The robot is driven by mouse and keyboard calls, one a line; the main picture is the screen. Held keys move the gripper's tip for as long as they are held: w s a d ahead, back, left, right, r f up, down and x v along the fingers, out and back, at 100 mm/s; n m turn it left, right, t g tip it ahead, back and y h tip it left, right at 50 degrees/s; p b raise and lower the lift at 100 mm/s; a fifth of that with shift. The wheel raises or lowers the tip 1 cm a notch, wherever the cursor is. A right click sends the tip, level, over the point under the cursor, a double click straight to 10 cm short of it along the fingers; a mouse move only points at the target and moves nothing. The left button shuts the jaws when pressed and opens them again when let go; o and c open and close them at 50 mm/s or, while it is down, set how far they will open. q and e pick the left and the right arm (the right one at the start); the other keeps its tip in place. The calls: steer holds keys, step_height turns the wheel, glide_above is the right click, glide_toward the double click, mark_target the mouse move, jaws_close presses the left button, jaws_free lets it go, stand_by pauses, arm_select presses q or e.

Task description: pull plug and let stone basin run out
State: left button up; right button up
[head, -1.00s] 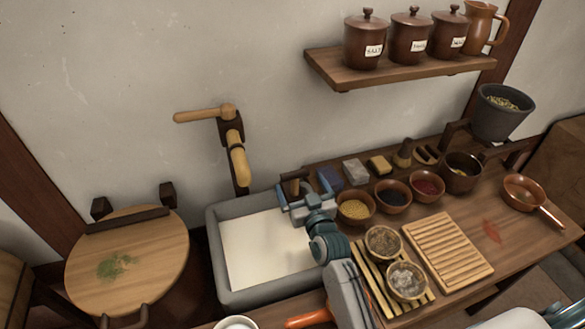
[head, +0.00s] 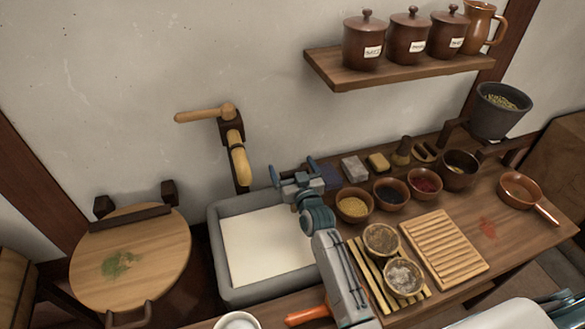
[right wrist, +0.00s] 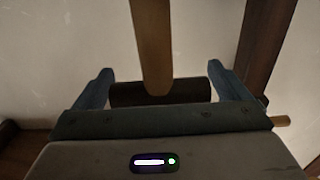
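The grey stone basin (head: 216,255) stands below the wooden tap (head: 238,160) and holds a flat, pale surface. My right gripper (head: 292,172) is over the basin's far right corner, with its fingers spread apart. In the right wrist view, a dark brown crosspiece (right wrist: 155,92) lies between the fingers, with a lighter wooden bar (right wrist: 152,45) running up from it in the picture. They may be the plug's handle; I cannot tell. Contact with the fingers is unclear. The plug's seat is not visible. My left gripper is out of view.
Right of the basin, the counter (head: 460,215) holds several small bowls, a ridged board (head: 440,245) and a copper pan (head: 520,190). A round wooden lid (head: 140,260) is at the left. A shelf (head: 400,70) with lidded jars hangs above.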

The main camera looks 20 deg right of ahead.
steer(key=shift+c, duration=0.6)
step_height(320, 180, up, 4)
steer(key=p, duration=0.3)
steer(key=shift+w+r, duration=0.1)
steer(key=o, duration=1)
